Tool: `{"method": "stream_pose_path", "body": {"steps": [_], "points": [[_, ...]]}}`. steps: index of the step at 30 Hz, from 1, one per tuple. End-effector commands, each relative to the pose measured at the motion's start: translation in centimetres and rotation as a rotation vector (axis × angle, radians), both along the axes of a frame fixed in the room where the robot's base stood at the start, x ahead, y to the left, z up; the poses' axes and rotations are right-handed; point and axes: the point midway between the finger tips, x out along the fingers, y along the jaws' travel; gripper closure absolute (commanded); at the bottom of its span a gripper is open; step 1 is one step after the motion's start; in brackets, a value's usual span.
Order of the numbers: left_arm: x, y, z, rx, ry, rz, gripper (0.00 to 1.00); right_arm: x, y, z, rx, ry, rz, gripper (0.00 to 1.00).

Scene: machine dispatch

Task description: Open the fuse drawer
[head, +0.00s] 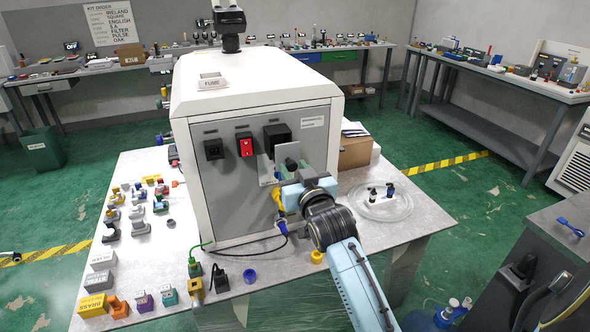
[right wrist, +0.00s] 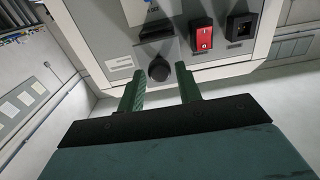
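A white machine with a grey front panel (head: 225,180) stands on the table, with a "FUSE" sign (head: 212,84) on top. On the panel, a grey plate (head: 267,172) carries a black round knob (head: 291,163), below a black socket block (head: 277,136). I take this plate and knob to be the fuse drawer's front; how far out it stands is unclear. My right gripper (head: 290,180) is at the knob. In the right wrist view its green fingers (right wrist: 160,84) are apart, on either side of the knob (right wrist: 158,71), with visible gaps. My left gripper is out of view.
A red switch (head: 245,145) and a black socket (head: 213,149) sit left of the knob. A green plug cable (head: 195,266) lies at the front. A clear round dish (head: 380,208) with small parts stands on the right.

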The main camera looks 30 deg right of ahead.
Motion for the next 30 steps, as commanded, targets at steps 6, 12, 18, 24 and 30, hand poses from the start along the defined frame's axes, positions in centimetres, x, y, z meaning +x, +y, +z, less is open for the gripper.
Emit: {"method": "stream_pose_path", "body": {"steps": [6,12,18,24,30], "points": [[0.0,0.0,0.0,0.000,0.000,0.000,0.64,0.0,0.0,0.0,-0.001,0.000,0.000,0.54],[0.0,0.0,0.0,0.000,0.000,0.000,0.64,-0.2,0.0,0.0,0.000,0.000,0.000,0.54],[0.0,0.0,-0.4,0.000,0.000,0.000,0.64,-2.5,0.6,-0.1,0.000,0.000,0.000,0.54],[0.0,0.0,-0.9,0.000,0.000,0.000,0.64,-6.8,1.6,-0.2,0.000,0.001,0.000,0.54],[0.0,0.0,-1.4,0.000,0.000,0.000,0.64,-10.6,2.5,-0.1,0.000,0.002,0.000,0.54]]}}
